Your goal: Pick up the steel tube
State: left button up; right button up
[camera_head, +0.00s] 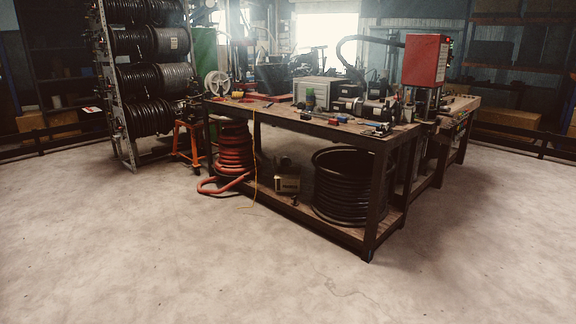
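I cannot make out a steel tube with certainty. Small tools and fittings (338,120) lie on the top of a dark workbench (290,124) in the middle of the view, too small to tell apart. Shiny metal cylinders (368,108) sit near the bench's right part, and I cannot tell whether any of them is the tube. Neither of my grippers shows in the head view.
A red machine (426,60) stands at the bench's right. A red hose coil (234,150) and a black hose coil (345,188) sit on the lower shelf. A hose reel rack (128,90) and an orange stool (188,140) stand left. The foreground floor is clear.

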aim_at(324, 118)
jog(key=i, duration=3.4)
jog(key=i+z, duration=0.15)
jog(key=i, duration=0.4)
jog(key=i+j+z, duration=0.1)
jog(key=i, duration=0.4)
jog(key=i+j+z, duration=0.15)
jog(key=i, duration=0.35)
jog(key=i+j+z, duration=0.1)
jog(key=i+j, duration=0.15)
jog(key=i, duration=0.3)
